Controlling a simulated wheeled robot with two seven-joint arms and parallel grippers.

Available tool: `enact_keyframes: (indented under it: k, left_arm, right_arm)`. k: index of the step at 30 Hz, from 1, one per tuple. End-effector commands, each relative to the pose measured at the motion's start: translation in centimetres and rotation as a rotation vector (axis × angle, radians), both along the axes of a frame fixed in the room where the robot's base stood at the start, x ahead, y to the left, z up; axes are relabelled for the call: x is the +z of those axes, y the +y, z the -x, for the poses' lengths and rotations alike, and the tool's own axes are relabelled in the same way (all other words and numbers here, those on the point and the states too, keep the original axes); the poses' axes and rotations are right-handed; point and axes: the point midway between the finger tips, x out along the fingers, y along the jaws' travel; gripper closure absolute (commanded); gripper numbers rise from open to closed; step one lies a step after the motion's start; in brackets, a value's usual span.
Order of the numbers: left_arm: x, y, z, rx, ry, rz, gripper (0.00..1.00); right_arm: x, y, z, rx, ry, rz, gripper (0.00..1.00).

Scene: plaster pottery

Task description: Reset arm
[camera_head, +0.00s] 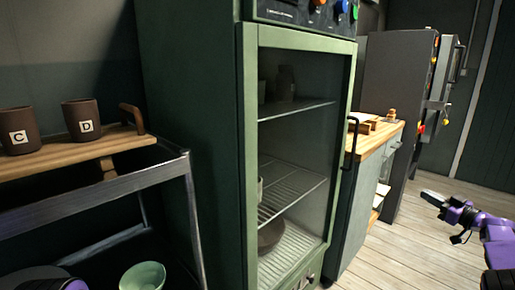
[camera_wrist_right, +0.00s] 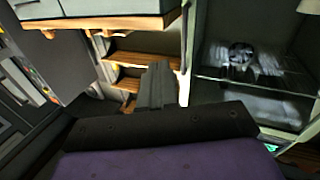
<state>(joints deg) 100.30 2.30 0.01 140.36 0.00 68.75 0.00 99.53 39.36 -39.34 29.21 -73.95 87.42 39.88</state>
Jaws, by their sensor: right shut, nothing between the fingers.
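My right gripper (camera_head: 433,198) reaches in from the right edge of the head view, over open floor, on a purple arm. Its fingers are together and hold nothing. The right wrist view also shows the shut fingers (camera_wrist_right: 157,86) in front of a wooden-topped cabinet. At the bottom left of the head view a dark and purple part of my own body shows. My left gripper is not seen.
A green glass-fronted cabinet (camera_head: 247,170) with wire shelves stands in the centre. A cart (camera_head: 172,163) at left carries two dark cups (camera_head: 82,118) marked C and D. A pale green bowl (camera_head: 143,276) is below. Wooden floor (camera_head: 400,250) is clear at right.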

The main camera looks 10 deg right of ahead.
Motion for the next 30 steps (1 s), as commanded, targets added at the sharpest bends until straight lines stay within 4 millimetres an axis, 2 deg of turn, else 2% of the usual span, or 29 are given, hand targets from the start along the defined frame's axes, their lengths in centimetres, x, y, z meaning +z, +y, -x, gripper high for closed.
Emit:
enact_keyframes:
  k: [5, 10, 14, 17, 20, 21, 23, 24, 26, 27, 29, 30]
  left_arm:
    - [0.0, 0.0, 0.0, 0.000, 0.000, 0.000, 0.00]
    - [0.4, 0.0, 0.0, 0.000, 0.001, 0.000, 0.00]
    - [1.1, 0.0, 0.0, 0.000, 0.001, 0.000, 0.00]
    - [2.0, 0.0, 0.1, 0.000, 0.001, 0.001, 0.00]
    - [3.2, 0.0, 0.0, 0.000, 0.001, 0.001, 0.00]
    - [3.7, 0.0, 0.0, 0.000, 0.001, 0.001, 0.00]
    - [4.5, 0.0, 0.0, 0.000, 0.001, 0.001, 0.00]
    - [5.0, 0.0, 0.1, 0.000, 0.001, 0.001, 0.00]
    - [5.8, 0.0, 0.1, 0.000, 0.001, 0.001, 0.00]
    - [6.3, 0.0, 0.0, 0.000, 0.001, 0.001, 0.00]
    - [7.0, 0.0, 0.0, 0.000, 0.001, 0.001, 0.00]
    - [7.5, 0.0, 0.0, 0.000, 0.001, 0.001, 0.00]
  right_arm:
    - [-2.8, -2.0, 1.1, -0.114, -0.030, -0.033, 1.00]
    - [-6.9, -3.4, 2.8, -0.265, -0.037, -0.104, 1.00]
    - [-11.4, -3.0, 4.6, -0.406, -0.006, -0.179, 1.00]
    - [-16.0, -1.3, 6.8, -0.535, 0.061, -0.247, 1.00]
    - [-21.5, 2.7, 10.2, -0.672, 0.187, -0.316, 1.00]
    - [-23.6, 4.8, 12.0, -0.726, 0.253, -0.339, 1.00]
    - [-26.5, 8.4, 15.2, -0.795, 0.364, -0.363, 1.00]
    - [-28.0, 10.9, 17.4, -0.833, 0.441, -0.371, 1.00]
    - [-29.7, 14.7, 21.0, -0.880, 0.557, -0.378, 1.00]
    - [-30.4, 17.2, 23.4, -0.905, 0.635, -0.375, 1.00]
    - [-31.0, 20.6, 27.2, -0.934, 0.747, -0.365, 1.00]
    - [-31.0, 22.8, 29.7, -0.947, 0.819, -0.355, 1.00]
